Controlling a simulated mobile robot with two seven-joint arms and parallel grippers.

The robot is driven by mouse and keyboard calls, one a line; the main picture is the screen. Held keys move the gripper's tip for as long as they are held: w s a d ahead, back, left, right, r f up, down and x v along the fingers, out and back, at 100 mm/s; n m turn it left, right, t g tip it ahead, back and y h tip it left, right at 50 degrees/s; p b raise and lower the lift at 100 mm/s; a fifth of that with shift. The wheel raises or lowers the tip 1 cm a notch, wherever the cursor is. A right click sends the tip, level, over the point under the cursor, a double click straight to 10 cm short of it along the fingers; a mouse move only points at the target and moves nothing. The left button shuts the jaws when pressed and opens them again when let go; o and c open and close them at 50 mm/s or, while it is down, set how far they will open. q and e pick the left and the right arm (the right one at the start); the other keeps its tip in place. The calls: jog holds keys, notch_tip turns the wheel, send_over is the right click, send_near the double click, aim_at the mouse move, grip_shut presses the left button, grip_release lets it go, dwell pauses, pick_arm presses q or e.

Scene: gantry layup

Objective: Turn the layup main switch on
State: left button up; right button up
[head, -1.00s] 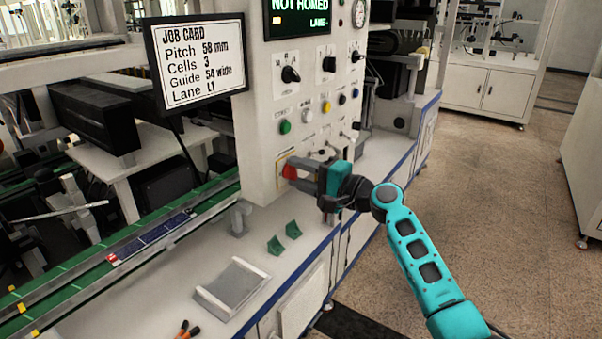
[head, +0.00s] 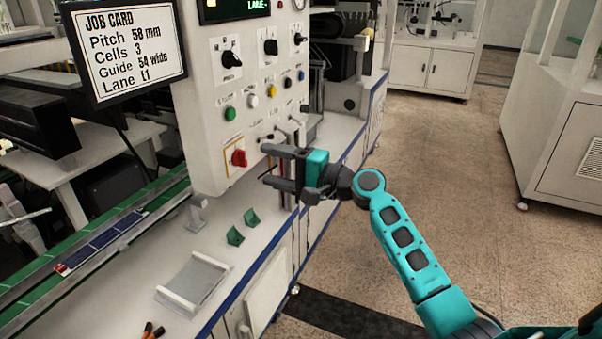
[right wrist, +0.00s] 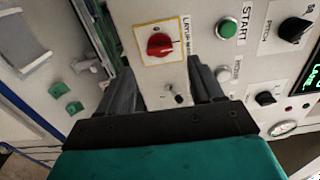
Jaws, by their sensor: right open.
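The layup main switch is a red rotary knob (head: 239,158) on a yellow-edged plate, low on the white control panel (head: 205,135). In the right wrist view the red knob (right wrist: 160,44) sits just beyond and between the fingertips, beside a partly covered label. Its handle lies roughly crosswise in that view. My right gripper (head: 268,167) is open and empty, a short way to the right of the knob and apart from it. Its two dark fingers also show in the right wrist view (right wrist: 158,72). My left gripper is not in view.
A green START button (head: 230,114), a small toggle (right wrist: 178,97) and several black selector knobs are on the same panel. A job card (head: 128,45) hangs at left. Green brackets (head: 236,236) and a grey tray (head: 192,283) lie on the bench below.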

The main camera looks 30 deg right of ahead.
jog(key=v, duration=0.7)
jog(key=shift+b, duration=0.35)
jog(key=shift+f, duration=0.1)
jog(key=s+a+f+n+g+h, duration=0.15)
jog(key=s+f+h, duration=0.25)
jog(key=f, duration=1)
jog(key=s+a+f+n+g+h, duration=0.1)
jog(key=s+a+f+n+h, duration=0.1)
jog(key=s+f+n, duration=0.4)
jog(key=s+a+f+n+g+h, duration=0.1)
jog(key=s+a+f+n+h, duration=0.2)
jog(key=s+f, duration=0.6)
jog(key=s+a+n, duration=0.2)
jog(key=s, duration=0.2)
jog(key=shift+a+n, duration=0.3)
jog(key=shift+n, duration=0.05)
jog(key=shift+f, duration=0.1)
jog(key=shift+c, duration=0.2)
